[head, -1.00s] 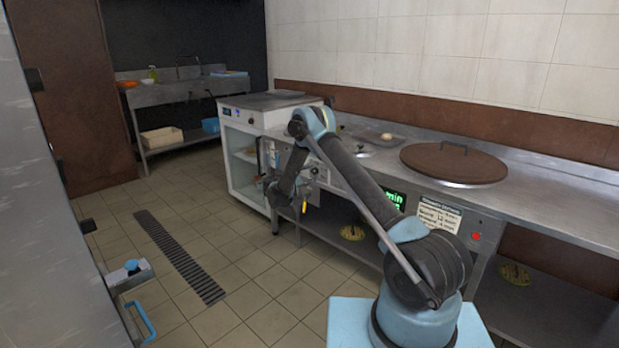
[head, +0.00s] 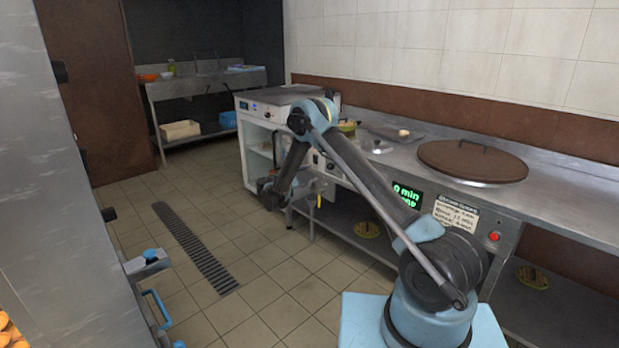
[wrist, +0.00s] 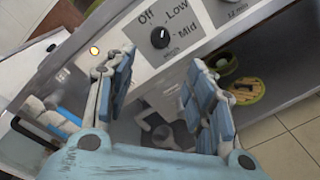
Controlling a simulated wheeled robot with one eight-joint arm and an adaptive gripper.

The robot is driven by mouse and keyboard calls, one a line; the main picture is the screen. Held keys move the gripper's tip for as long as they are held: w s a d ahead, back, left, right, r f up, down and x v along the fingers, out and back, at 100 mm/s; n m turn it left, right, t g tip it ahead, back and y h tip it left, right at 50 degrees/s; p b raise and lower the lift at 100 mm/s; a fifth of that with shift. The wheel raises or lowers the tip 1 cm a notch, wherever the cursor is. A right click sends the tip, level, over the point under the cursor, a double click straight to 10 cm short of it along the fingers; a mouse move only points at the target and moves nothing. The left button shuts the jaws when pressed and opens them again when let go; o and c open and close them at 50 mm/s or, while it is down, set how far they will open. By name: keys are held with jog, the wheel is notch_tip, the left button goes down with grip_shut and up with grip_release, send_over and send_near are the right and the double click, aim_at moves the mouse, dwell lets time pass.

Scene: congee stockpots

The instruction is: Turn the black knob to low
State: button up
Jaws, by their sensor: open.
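The black knob (wrist: 160,37) is round with a short white mark, on a pale panel (wrist: 222,22) in the wrist view. The words Off, Low and Mid are printed around it, Off at its upper left, Low at its upper right and Mid at its right. The mark points roughly upward; I cannot tell exactly which word it meets. My gripper (wrist: 160,60) is open and empty. Its blue-padded fingers stand apart, with the knob beyond the gap between their tips; no contact shows. In the head view my arm reaches to the counter front, where the knob is hard to make out.
The counter has a brown round lid (head: 472,160), a green display (head: 408,195) and a red button (head: 494,236). A shelf runs below. Tiled floor with a drain grate (head: 195,245) is free at the left.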

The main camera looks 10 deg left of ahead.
jog(key=shift+a, duration=0.1)
jog(key=s+a+n, duration=0.1)
jog(key=s+a, duration=0.2)
jog(key=x, duration=1.6)
jog(key=shift+d+r+n+h, duration=0.2)
jog(key=shift+d+n+h, duration=0.15)
jog(key=shift+d, duration=0.25)
jog(key=c, duration=1.1)
